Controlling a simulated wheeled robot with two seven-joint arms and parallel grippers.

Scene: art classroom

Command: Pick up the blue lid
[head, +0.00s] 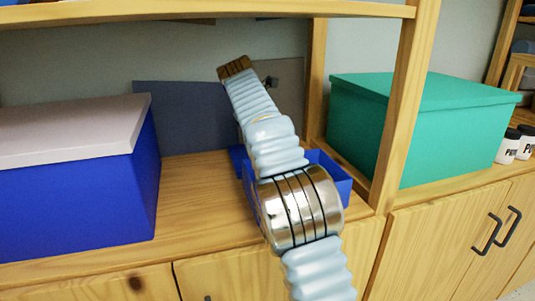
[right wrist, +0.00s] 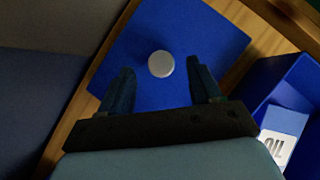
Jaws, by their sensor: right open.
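The blue lid (right wrist: 195,30) is a flat square with a round grey knob (right wrist: 161,64) in its middle. In the right wrist view it lies on the wooden surface, and the knob is between the fingers of my right gripper (right wrist: 159,72). The fingers are open, with a gap on each side of the knob; whether they are level with it I cannot tell. In the head view my right arm runs up over the shelf and hides most of the lid area. My left gripper is in neither view.
An open blue box (head: 331,174) stands behind my arm; inside it a white label reading OIL (right wrist: 276,148) shows. A large blue box with a pale lid (head: 75,185) is left, a green box (head: 415,125) right. A wooden post (head: 404,105) and upper shelf bound the space.

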